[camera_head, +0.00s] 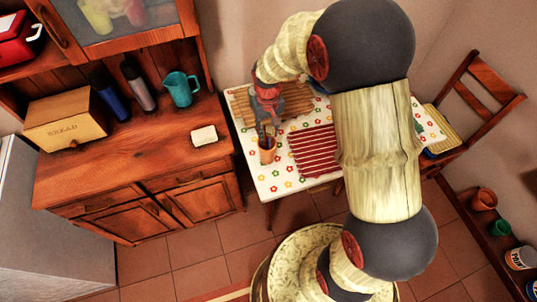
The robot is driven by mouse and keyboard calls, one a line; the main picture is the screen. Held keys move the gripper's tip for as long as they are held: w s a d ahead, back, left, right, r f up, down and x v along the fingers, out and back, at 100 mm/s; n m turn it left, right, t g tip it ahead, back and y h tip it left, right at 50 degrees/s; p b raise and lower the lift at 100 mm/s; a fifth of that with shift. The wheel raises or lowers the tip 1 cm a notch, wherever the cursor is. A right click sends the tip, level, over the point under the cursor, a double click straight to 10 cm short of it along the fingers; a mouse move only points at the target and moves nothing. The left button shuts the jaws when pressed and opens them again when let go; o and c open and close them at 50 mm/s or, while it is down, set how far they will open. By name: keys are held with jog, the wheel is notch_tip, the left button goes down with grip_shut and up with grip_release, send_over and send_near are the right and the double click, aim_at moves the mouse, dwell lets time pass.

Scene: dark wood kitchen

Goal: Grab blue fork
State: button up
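My gripper (267,128) points down at the left part of the table, right over a terracotta-coloured cup (267,155). Its dark fingers reach to the cup's mouth, and I cannot tell whether they are open or shut. Thin dark shapes show at the cup's mouth, too small to tell from the fingertips. I cannot make out a blue fork. A small patch of blue (320,89) shows beside my arm at the table's far side, mostly hidden, and I cannot tell what it is.
The table (283,183) has a white flowered cloth, a red striped mat (311,152) and a wooden slatted board (241,106). A wooden cabinet (120,165) stands left, with a teal pitcher (181,90) on it. A chair (478,100) stands right. My arm hides much of the table.

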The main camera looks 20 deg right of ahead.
aim_at(269, 142)
jog(key=f, duration=0.1)
jog(key=f+b, duration=0.1)
jog(key=f, duration=0.3)
jog(key=shift+s+f, duration=0.1)
jog(key=shift+s, duration=0.25)
jog(key=c, duration=0.4)
grip_shut()
